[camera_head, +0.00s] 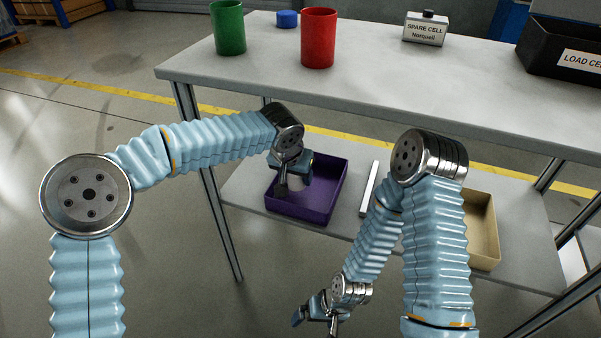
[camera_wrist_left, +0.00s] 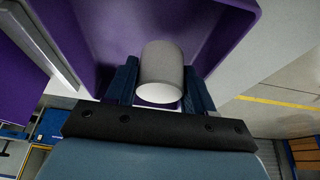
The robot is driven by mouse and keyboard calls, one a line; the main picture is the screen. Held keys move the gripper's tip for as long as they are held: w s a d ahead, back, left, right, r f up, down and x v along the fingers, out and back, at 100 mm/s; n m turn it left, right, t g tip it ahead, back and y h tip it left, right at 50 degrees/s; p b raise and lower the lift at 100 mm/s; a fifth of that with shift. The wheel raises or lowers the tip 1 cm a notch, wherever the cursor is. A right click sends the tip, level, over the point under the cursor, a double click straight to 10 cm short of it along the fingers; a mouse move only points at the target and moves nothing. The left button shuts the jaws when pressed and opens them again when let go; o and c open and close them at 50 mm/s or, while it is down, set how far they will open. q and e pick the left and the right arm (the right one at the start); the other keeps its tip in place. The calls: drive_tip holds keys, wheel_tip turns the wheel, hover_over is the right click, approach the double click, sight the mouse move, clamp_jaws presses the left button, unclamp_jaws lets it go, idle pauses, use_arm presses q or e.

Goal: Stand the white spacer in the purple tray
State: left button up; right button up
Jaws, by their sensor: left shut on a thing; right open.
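The purple tray (camera_head: 322,208) sits on the lower shelf, and its walls (camera_wrist_left: 225,45) surround the upper part of the left wrist view. My left gripper (camera_head: 292,172) is inside or just above the tray. In the left wrist view its two blue fingers are shut on the white spacer (camera_wrist_left: 162,66), a plain cylinder between them. I cannot tell whether the spacer touches the tray floor. My right gripper (camera_head: 322,314) is open, low in front of the shelf, away from the tray.
A silver bar (camera_head: 369,188) and a beige tray (camera_head: 484,232) lie on the lower shelf (camera_head: 245,188). On the worktop (camera_head: 370,75) above stand a green cup (camera_head: 229,28), a red cup (camera_head: 318,38), a blue disc (camera_head: 287,19), a spare cell box (camera_head: 425,30) and a black bin (camera_head: 550,55).

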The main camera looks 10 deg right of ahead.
use_arm(q)
drive_tip(key=shift+w+d+f, duration=0.45)
drive_tip(key=shift+w+f, duration=0.15)
drive_tip(key=shift+w, duration=0.05)
drive_tip(key=shift+w+d+f, duration=0.45)
drive_tip(key=shift+w+f, duration=0.15)
drive_tip(key=shift+w, duration=0.05)
drive_tip(key=shift+f, duration=0.1)
drive_tip(key=o, duration=0.8)
